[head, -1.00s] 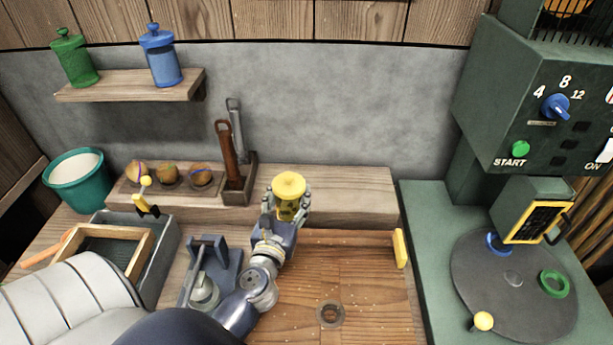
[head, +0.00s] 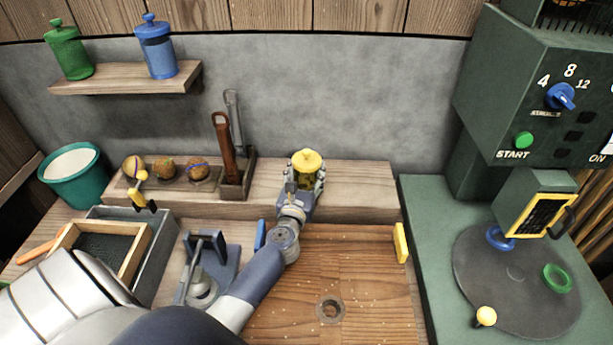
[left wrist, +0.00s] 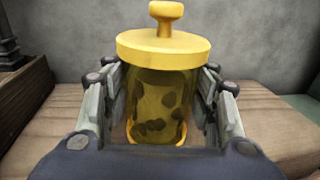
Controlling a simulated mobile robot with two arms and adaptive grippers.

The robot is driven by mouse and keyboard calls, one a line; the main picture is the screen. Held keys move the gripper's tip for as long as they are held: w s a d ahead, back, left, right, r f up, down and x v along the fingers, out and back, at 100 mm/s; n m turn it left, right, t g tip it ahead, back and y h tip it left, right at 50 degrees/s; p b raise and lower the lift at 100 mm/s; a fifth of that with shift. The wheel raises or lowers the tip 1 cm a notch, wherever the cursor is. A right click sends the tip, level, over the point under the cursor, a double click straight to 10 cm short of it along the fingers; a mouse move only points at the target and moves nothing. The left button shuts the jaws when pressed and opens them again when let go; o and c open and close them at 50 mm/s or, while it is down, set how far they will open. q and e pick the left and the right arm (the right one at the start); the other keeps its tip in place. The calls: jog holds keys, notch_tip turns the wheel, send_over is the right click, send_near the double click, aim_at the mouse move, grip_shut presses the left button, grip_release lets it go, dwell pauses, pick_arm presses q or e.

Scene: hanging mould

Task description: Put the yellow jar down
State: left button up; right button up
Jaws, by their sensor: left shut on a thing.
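The yellow jar (head: 307,160) has a yellow lid with a knob and a see-through body with dark pieces inside. My left gripper (head: 304,180) is shut on its body, with fingers on both sides. In the left wrist view the jar (left wrist: 160,95) stands upright between the fingers of the gripper (left wrist: 160,120). In the head view it is over or at the raised wooden ledge (head: 360,188) at the back of the counter. I cannot tell whether its base touches the ledge. My right gripper is not in view.
The ledge is bare right of the jar. Left of it stand a tool holder (head: 237,180) and a tray of several round things (head: 165,170). A shelf (head: 125,80) holds a green jar (head: 68,48) and a blue jar (head: 157,46). A green machine (head: 530,110) stands at right.

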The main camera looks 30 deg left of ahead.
pick_arm(q)
jog(key=shift+r, duration=0.1)
jog(key=o, duration=0.9)
jog(key=shift+f, duration=0.25)
jog(key=o, duration=0.5)
jog(key=shift+c, duration=0.2)
jog(key=shift+r, duration=0.2)
jog(key=b+v, duration=0.1)
jog(key=v, duration=1)
jog(key=shift+f, duration=0.15)
jog(key=shift+s+d, duration=0.15)
jog(key=shift+s, duration=0.4)
